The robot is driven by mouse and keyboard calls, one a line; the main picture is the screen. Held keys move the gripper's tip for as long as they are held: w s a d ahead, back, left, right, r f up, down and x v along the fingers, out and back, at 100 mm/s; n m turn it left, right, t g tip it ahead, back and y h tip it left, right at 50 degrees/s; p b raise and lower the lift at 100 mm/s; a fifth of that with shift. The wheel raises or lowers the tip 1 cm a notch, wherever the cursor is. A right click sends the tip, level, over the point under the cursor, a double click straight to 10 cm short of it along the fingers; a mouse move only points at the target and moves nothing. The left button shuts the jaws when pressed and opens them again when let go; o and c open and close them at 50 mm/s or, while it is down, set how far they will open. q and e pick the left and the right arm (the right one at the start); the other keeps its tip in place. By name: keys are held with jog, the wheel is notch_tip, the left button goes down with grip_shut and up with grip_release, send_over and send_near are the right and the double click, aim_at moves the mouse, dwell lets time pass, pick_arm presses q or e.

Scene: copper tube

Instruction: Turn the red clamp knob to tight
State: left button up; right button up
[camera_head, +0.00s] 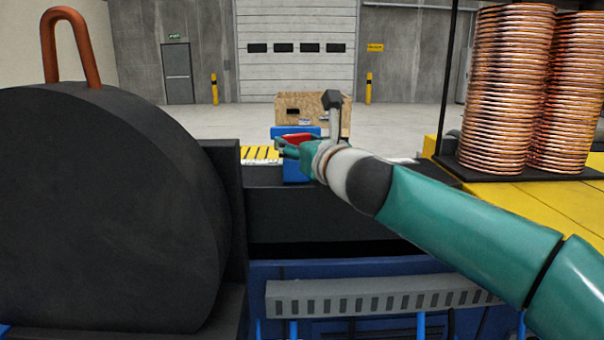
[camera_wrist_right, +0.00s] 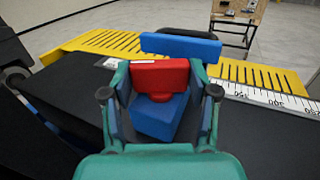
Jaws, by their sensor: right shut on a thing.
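The red clamp knob (camera_wrist_right: 158,75) sits on top of a blue clamp block (camera_wrist_right: 158,118) in the right wrist view. My right gripper (camera_wrist_right: 160,80) has one finger on each side of the knob and is shut on it. In the head view the knob (camera_head: 299,137) shows as a small red patch between the green fingers of my right gripper (camera_head: 285,145), above the blue clamp (camera_head: 296,172). The knob's wide side lies across the gap between the fingers. My left gripper is not in either view.
A blue bar (camera_wrist_right: 182,45) stands just beyond the knob, near a white ruler strip (camera_wrist_right: 265,98) and yellow slotted plates (camera_wrist_right: 110,38). A large dark drum (camera_head: 110,210) fills the left. Copper coils (camera_head: 510,90) stand at right. A wooden box (camera_head: 310,103) is behind.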

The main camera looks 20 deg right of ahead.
jog(key=h, duration=0.1)
jog(key=m+h+b, duration=0.1)
jog(key=shift+a+f+m+h, duration=0.15)
jog(key=shift+a+m+h, duration=0.15)
jog(key=shift+a, duration=0.05)
jog(key=shift+m+h+b, duration=0.45)
jog(key=shift+m+h, duration=0.25)
jog(key=shift+h, duration=0.4)
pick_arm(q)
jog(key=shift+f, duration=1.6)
pick_arm(e)
jog(key=shift+r+m+h, duration=0.2)
jog(key=shift+m+h, duration=0.6)
jog(key=shift+h, duration=0.4)
jog(key=shift+d+g, duration=0.1)
jog(key=shift+g, duration=0.2)
jog(key=o, duration=0.9)
